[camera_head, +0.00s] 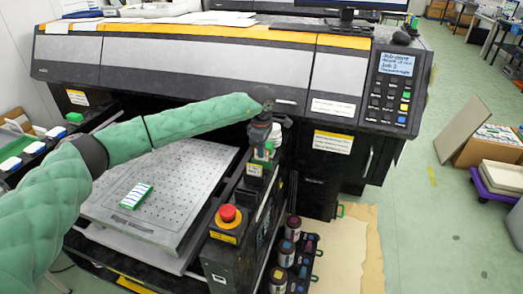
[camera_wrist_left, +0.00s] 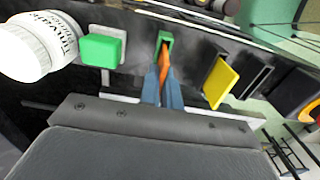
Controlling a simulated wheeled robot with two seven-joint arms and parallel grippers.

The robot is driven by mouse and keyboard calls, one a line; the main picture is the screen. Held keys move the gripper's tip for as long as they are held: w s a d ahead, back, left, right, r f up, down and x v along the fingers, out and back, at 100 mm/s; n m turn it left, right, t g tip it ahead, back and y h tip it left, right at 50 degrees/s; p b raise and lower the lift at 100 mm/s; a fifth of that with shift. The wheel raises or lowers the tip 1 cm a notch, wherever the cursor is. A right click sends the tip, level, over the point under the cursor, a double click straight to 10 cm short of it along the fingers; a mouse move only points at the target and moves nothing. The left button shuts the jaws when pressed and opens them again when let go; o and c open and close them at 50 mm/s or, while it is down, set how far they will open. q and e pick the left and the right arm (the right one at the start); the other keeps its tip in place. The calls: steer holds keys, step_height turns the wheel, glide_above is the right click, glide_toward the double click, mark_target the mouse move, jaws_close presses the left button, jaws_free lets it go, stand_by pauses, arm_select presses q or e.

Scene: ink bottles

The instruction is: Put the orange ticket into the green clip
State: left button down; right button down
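The orange ticket (camera_wrist_left: 164,64) shows in the left wrist view as a narrow strip standing between the blue fingertips of my left gripper (camera_wrist_left: 162,92), which are closed on its near end. Its far end overlaps the opening of the green clip (camera_wrist_left: 167,38), a small green frame on the dark panel. I cannot tell how deep it sits. In the head view my left gripper (camera_head: 264,128) is at the dark post right of the printer bed, small and partly hidden by the arm, and the ticket cannot be made out. My right gripper is in neither view.
In the left wrist view a green block (camera_wrist_left: 101,50) and a white bottle (camera_wrist_left: 38,47) lie left of the clip, a yellow piece (camera_wrist_left: 220,82) right of it. In the head view a red button (camera_head: 228,213) and ink bottles (camera_head: 287,254) stand below the gripper.

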arm_select(q)
steer(key=c, duration=1.5)
jaws_free()
steer(key=shift+c, duration=0.2)
steer(key=shift+r, duration=0.3)
step_height(320, 180, up, 7)
steer(key=b, duration=0.3)
steer(key=shift+r, duration=0.1)
